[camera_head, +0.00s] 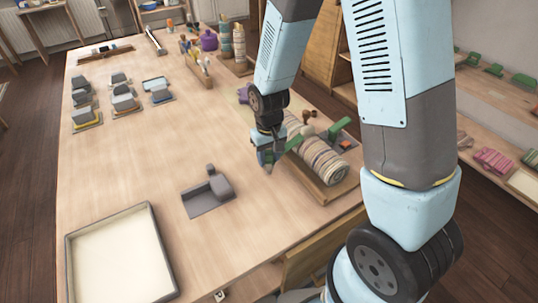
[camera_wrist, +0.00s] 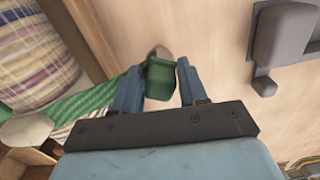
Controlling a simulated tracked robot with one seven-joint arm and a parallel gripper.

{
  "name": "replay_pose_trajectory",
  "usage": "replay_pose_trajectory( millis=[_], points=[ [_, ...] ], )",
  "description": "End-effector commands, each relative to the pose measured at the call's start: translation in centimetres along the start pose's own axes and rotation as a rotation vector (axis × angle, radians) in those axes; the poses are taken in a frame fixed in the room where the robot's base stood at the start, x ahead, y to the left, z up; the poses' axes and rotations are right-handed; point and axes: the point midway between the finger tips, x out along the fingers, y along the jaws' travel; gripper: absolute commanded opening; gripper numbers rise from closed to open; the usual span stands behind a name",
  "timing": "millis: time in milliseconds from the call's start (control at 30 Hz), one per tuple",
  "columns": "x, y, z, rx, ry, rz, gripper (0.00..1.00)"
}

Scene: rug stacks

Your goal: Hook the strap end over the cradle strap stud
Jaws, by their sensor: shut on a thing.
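My gripper (camera_head: 267,160) is low over the table, left of a wooden cradle (camera_head: 322,193) that holds a striped rug roll (camera_head: 325,160). In the wrist view its two fingers are shut on the green strap end (camera_wrist: 159,80), which has a pale tip (camera_wrist: 160,53). A green strap (camera_wrist: 85,103) runs off to the left past the striped roll (camera_wrist: 40,45). In the head view a green piece (camera_head: 294,143) shows between my gripper and the roll. A pale rounded piece (camera_wrist: 25,130) lies at lower left; I cannot tell if it is the strap stud.
A grey tool (camera_head: 210,192) sits left of my gripper. A cream tray (camera_head: 120,260) with a dark rim is at the front left. Several grey blocks (camera_head: 122,97) stand at the back left. The table middle (camera_head: 175,145) is clear.

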Motion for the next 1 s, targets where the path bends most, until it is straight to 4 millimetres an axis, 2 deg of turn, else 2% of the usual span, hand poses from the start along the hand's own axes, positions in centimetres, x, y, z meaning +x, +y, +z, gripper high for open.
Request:
replay_pose_trajectory(
  millis=[1000],
  points=[
    [2.5, 0.1, 0.0, 0.001, -0.001, 0.0, 0.13]
  ],
)
